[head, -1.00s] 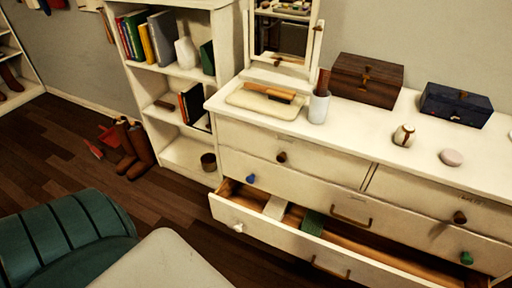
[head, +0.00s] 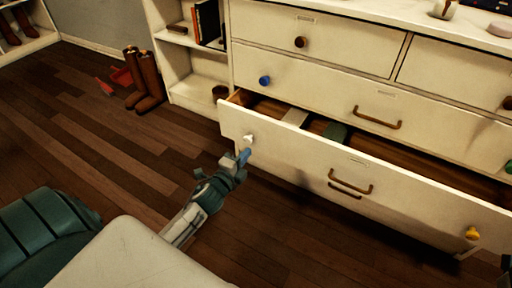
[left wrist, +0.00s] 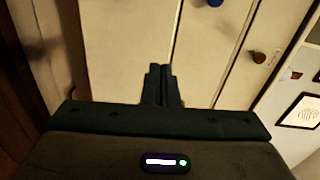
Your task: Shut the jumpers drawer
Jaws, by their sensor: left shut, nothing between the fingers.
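One low drawer (head: 300,172) of the cream dresser stands partly pulled out, with folded cloths showing inside, one pale and one green (head: 336,132). Its front has a white knob (head: 249,139) at the left, a yellow knob (head: 472,233) at the right and a brass handle (head: 350,187). Its label is too small to read. My left gripper (head: 243,157) is shut and empty, just in front of the drawer front below the white knob; I cannot tell if it touches. In the left wrist view its closed fingers (left wrist: 160,72) point at pale furniture panels. My right gripper does not show clearly.
Closed drawers above carry a blue knob (head: 264,80) and brown knobs (head: 301,42). A bookshelf (head: 187,72) stands left of the dresser, with brown boots (head: 146,88) beside it.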

